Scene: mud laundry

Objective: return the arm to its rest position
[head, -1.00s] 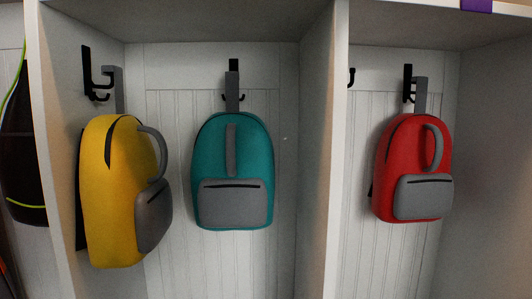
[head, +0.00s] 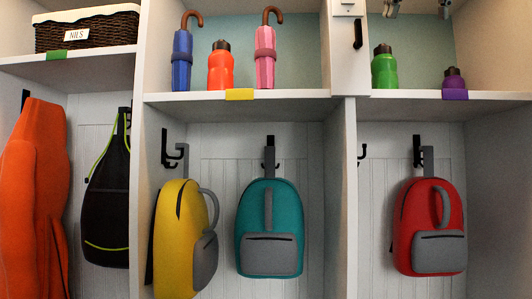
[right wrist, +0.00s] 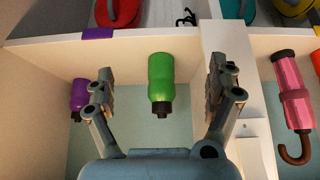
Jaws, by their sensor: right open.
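My right gripper (head: 418,8) shows at the top right of the head view, where only its two finger ends come into the picture. They are spread apart, above the right-hand upper shelf. In the right wrist view the gripper (right wrist: 160,85) is open with nothing held. A green bottle (right wrist: 160,80) appears between its fingers there, upside down in the picture. In the head view this green bottle (head: 384,70) stands upright on the shelf, below and apart from the fingers. The rest of the right arm is out of the head view. My left gripper is not in view.
A purple bottle (head: 454,86) stands right of the green one. A white divider (head: 349,60) separates the middle shelf, which holds a blue umbrella (head: 181,60), an orange bottle (head: 221,70) and a pink umbrella (head: 265,55). Yellow (head: 178,235), teal (head: 269,215) and red (head: 415,205) backpacks hang below.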

